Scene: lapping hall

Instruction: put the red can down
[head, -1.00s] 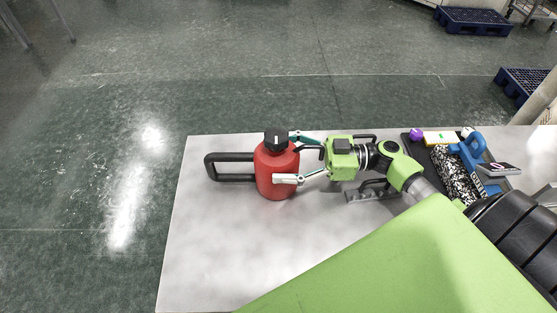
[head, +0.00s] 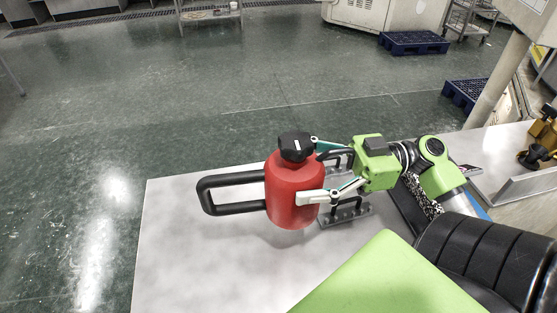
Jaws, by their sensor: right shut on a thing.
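The red can (head: 293,196) has a black cap (head: 296,147) and stands nearly upright over the grey table (head: 190,260). A black loop handle (head: 230,208) reaches out from its left side. My right gripper (head: 309,171) comes in from the right and is shut on the can's body, one finger in front and one behind near the cap. A soft shadow lies under the can, and its base looks a little above the table top. My left gripper is not in view.
A dark metal piece with a handle (head: 345,215) sits on the table just right of the can. A dark tray (head: 408,207) lies partly hidden behind my arm. The table's left and front areas are clear. Blue pallets (head: 413,42) stand on the floor beyond.

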